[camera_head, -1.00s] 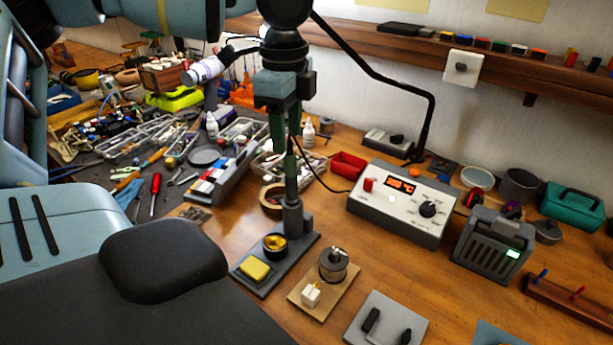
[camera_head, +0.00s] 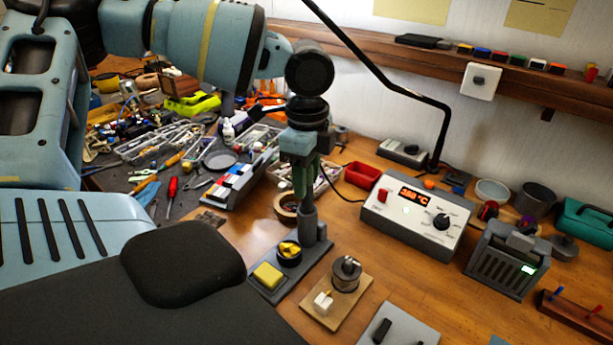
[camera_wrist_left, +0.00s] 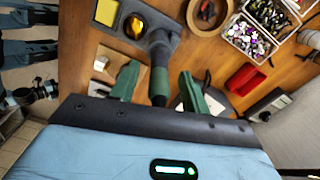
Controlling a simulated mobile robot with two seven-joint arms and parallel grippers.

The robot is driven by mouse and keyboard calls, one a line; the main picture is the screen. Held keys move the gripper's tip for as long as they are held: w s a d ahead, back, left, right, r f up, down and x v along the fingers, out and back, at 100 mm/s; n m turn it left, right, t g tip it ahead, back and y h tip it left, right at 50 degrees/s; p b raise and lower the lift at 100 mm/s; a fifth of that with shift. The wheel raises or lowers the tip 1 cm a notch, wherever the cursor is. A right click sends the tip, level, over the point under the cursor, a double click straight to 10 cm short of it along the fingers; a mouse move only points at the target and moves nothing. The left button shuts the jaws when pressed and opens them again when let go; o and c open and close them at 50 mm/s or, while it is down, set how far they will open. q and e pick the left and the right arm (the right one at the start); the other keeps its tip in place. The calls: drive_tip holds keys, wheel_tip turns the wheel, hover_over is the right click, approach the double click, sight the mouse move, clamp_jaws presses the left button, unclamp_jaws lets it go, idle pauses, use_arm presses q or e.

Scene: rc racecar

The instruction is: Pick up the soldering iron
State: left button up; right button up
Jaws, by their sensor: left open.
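The soldering iron stands upright in its holder (camera_head: 308,222) on a grey stand base (camera_head: 318,256). In the left wrist view its green and black handle (camera_wrist_left: 159,84) lies between my two green fingers, with a gap visible on both sides. My left gripper (camera_head: 303,185) points down over the stand, with its fingers around the upper handle. It is open and not clamped on the iron. The gripper hides most of the handle in the head view. The stand also holds a yellow sponge (camera_head: 268,275) and a brass-wool cup (camera_head: 289,252). My right gripper is not in view.
The soldering station (camera_head: 415,222) stands right of the stand, with a red tray (camera_head: 361,174) behind it. A solder spool (camera_head: 346,273) on a wooden board is close in front. A black lamp arm (camera_head: 400,84) reaches down behind. Cluttered tools (camera_head: 172,188) lie left.

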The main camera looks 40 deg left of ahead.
use_arm(q)
drive_tip(key=shift+f, duration=0.2)
clamp_jaws()
drive_tip(key=shift+r, duration=0.15)
wheel_tip(320, 180, up, 18)
idle(0.9)
